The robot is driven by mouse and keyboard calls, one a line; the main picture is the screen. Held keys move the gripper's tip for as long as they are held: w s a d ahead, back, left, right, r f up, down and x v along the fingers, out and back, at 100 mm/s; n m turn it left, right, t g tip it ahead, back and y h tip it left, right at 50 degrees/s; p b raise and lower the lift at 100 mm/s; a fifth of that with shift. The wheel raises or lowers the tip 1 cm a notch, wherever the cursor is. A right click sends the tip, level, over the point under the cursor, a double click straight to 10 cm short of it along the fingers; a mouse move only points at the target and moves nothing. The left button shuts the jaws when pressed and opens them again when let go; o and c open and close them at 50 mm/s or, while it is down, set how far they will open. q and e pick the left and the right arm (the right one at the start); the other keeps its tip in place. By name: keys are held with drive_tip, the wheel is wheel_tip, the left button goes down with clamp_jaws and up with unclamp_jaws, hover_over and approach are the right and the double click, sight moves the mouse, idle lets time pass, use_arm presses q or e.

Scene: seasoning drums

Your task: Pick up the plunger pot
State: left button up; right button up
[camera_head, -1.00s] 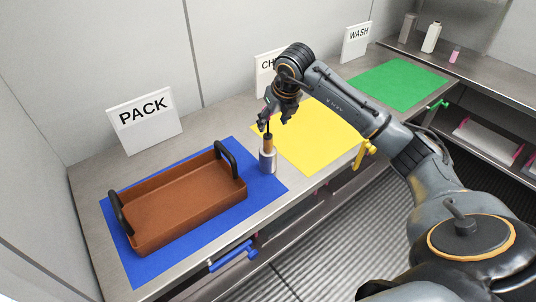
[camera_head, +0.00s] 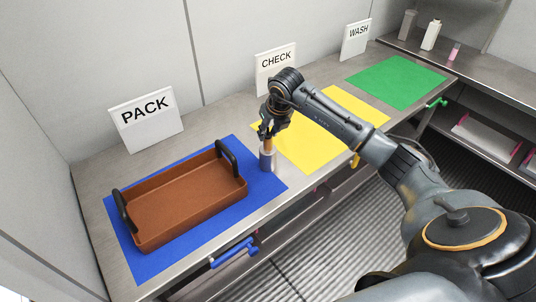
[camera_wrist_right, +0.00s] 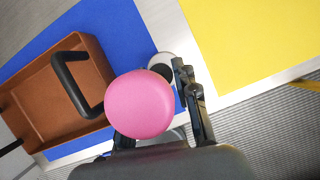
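The fingers look apart. In the right wrist view a pink round disc (camera_wrist_right: 141,104) lies between the fingers and hides much of what is below. I cannot tell if it belongs to the pot. A pale round rim (camera_wrist_right: 163,57) shows beyond it, partly hidden. My left gripper is out of view.
A brown tray (camera_head: 190,205) with black handles sits on the blue mat (camera_head: 150,266), left of the pot. A yellow mat (camera_head: 310,150) and green mat (camera_head: 400,82) lie to the right. PACK (camera_head: 147,119), CHECK (camera_head: 275,68) and WASH (camera_head: 357,40) signs stand behind.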

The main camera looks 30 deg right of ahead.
clamp_jaws()
drive_tip(key=shift+r, duration=0.1)
drive_tip(key=shift+r, duration=0.1)
